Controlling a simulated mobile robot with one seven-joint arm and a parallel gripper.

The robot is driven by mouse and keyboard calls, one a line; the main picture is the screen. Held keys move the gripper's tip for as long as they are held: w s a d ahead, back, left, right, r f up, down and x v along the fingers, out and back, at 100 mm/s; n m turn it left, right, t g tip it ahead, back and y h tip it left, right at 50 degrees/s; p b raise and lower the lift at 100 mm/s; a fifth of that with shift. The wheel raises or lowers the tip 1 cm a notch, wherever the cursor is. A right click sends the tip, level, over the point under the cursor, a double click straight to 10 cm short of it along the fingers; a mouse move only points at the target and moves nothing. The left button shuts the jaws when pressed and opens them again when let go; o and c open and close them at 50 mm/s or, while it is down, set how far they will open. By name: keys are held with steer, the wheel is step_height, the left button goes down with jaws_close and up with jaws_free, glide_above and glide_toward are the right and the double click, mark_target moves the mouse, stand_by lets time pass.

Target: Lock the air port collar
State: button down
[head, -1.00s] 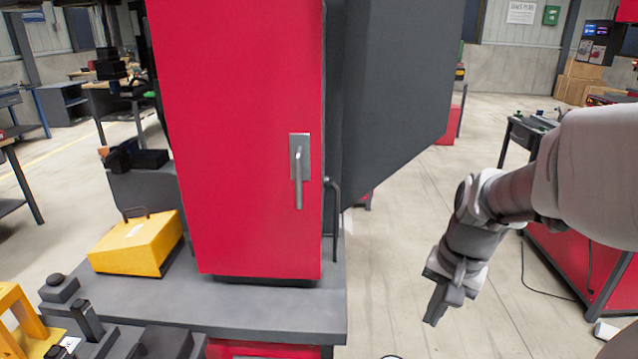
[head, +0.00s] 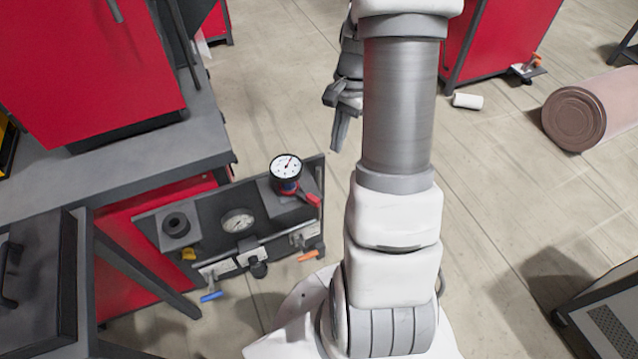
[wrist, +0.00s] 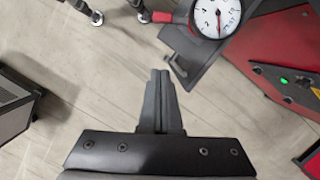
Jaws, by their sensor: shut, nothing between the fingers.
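A dark service panel (head: 205,217) is fixed low beside a red cabinet in the head view. A black round ring-shaped fitting (head: 176,225) sits on its left part; it may be the air port collar, but I cannot tell its lock state. My gripper (head: 338,143) is shut and empty, pointing down over the floor, right of and apart from the panel. In the wrist view my shut fingers (wrist: 160,75) point toward the panel edge, and the fitting is not visible there.
A white dial gauge (head: 286,168) with a red lever (head: 311,198) stands up at the panel's right. A second gauge (head: 238,221), blue handle (head: 211,296) and orange handle (head: 308,256) are close by. A brown roll (head: 585,112) lies on open floor to the right.

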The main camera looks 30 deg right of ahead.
mark_target(308, 197)
steer(key=b+x, duration=0.1)
steer(key=x, duration=0.2)
steer(key=a+b+x, duration=0.1)
steer(key=x, duration=0.3)
steer(key=s+a+b+x, duration=0.1)
steer(key=b+x, duration=0.1)
steer(key=x, duration=0.1)
steer(key=shift+a, duration=0.2)
steer(key=shift+s+a, duration=0.25)
steer(key=shift+a, duration=0.45)
